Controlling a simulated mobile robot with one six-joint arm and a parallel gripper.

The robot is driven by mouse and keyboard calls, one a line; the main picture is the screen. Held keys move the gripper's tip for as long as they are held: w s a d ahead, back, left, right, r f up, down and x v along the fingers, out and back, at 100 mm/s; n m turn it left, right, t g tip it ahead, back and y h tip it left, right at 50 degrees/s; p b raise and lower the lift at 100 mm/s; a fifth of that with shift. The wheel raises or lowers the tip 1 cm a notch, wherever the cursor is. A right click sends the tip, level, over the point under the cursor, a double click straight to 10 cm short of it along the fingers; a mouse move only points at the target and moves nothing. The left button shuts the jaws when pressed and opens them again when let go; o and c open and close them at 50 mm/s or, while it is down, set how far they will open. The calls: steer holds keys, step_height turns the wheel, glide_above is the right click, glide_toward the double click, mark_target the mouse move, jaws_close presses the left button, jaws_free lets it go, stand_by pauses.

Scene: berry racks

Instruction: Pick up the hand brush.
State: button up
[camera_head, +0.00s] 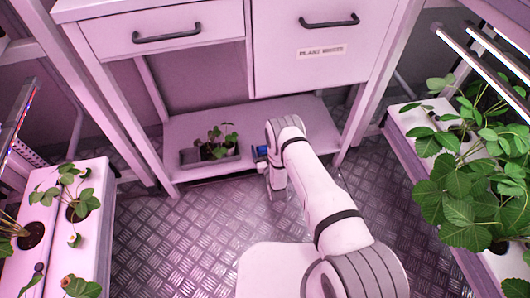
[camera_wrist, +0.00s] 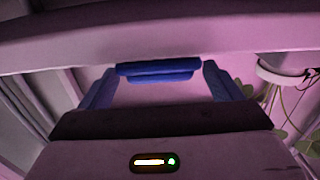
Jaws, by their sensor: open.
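In the wrist view, a blue bar-like piece (camera_wrist: 158,71), which looks like part of the hand brush, lies crosswise between the fingertips of my gripper (camera_wrist: 160,80). The two blue fingers stand wide apart, with gaps showing at both ends of the piece. The rest of the brush's shape cannot be made out. In the head view, my gripper (camera_head: 264,161) is at the front edge of the cabinet's low shelf, mostly hidden by my arm. A small blue patch shows there; I cannot tell whether it is brush or finger.
The low shelf (camera_head: 185,133) holds a planter with a small plant (camera_head: 218,147), close left of my gripper. The drawer cabinet (camera_head: 320,75) rises above. White plant racks stand at left (camera_head: 97,215) and right (camera_head: 411,122). The metal floor (camera_head: 180,235) between them is clear.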

steer(key=shift+w+a, duration=0.15)
steer(key=shift+w, duration=0.4)
steer(key=shift+c, duration=0.5)
steer(key=c, duration=1)
